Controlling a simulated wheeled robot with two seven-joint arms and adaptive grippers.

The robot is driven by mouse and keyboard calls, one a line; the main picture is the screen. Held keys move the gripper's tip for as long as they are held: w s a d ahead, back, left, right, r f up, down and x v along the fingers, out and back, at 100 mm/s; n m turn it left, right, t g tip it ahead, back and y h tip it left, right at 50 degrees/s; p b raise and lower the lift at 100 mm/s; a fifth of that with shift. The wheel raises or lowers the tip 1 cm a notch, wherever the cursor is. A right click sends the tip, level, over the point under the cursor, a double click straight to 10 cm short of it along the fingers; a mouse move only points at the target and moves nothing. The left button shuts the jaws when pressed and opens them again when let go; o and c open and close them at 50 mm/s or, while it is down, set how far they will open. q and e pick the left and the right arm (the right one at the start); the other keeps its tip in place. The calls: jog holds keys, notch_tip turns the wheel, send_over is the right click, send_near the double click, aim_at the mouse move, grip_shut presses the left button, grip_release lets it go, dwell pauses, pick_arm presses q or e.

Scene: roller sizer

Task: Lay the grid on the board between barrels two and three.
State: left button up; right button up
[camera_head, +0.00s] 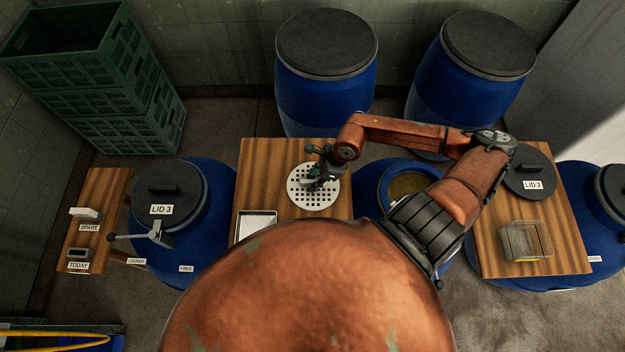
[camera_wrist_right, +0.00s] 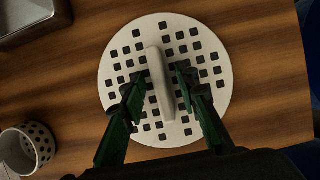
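The grid (camera_head: 299,190) is a round white plate with square holes and a raised bar handle. It appears to lie flat on the wooden board (camera_head: 262,163) between the barrel with LID 3 (camera_head: 168,190) and the open barrel (camera_head: 372,180). In the right wrist view the whole grid (camera_wrist_right: 117,88) shows on the wood. My right gripper (camera_head: 320,182) is down at the grid. Its fingertips (camera_wrist_right: 162,78) stand on either side of the handle, with a narrow gap visible, so it looks open. My left gripper is not in view.
A metal tray (camera_head: 256,226) is on the same board; a perforated cup (camera_wrist_right: 28,147) shows in the wrist view. LID 2 (camera_head: 530,170) and a clear box (camera_head: 527,241) are on the right board. Blue barrels (camera_head: 325,95) and green crates (camera_head: 95,85) stand behind.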

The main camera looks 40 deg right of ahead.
jog(key=v, duration=1)
jog(key=shift+s+r, duration=0.1)
jog(key=shift+r, duration=0.15)
jog(key=shift+p+v, duration=0.4)
jog(key=shift+v, duration=0.4)
